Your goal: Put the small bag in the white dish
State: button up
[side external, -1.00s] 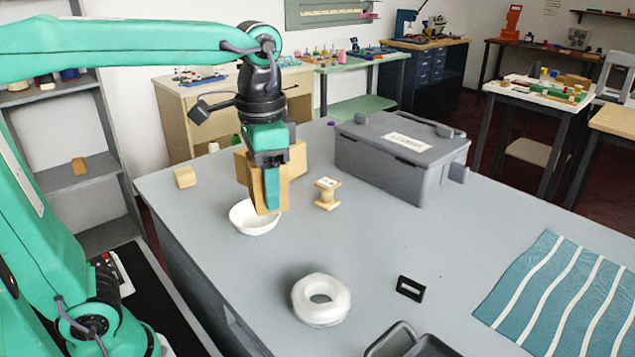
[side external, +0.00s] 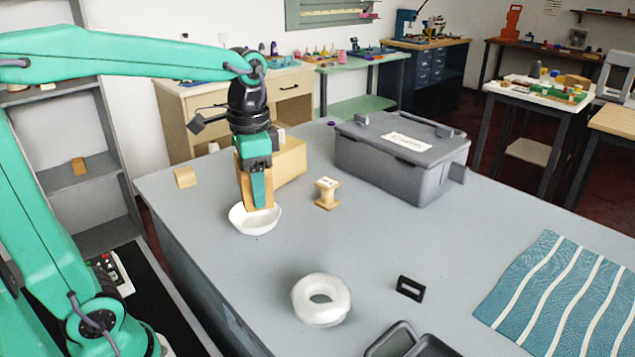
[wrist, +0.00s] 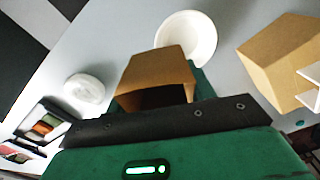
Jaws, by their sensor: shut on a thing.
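The small bag (side external: 243,188) is brown and upright. My gripper (side external: 258,200) is shut on it, with a green finger across its near side. The white dish (side external: 250,225) sits on the grey counter, and the bag's lower end overlaps the dish's opening in the side view. I cannot tell whether the bag touches the dish's bottom. In the wrist view the bag (wrist: 155,75) stands in front of the jaws, and the dish (wrist: 190,25) shows just beyond it, partly hidden.
A tan box (side external: 288,162) stands close behind my gripper. A grey lidded case (side external: 400,160) is at the back. A white roll (side external: 321,300) lies in front.

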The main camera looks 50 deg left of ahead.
jog(key=a+f, duration=0.1)
jog(key=w+a, duration=0.1)
jog(key=a+f, duration=0.1)
jog(key=a, duration=0.1)
jog(key=shift+w+a+f, duration=0.1)
jog(key=shift+w+f, duration=0.2)
jog(key=shift+f, duration=2.05)
jog(key=shift+f, duration=0.25)
jog(key=o, duration=0.7)
jog(key=shift+c, duration=0.2)
jog(key=shift+r, duration=0.15)
notch_tip(320, 180, up, 12)
jog(key=shift+r, duration=0.15)
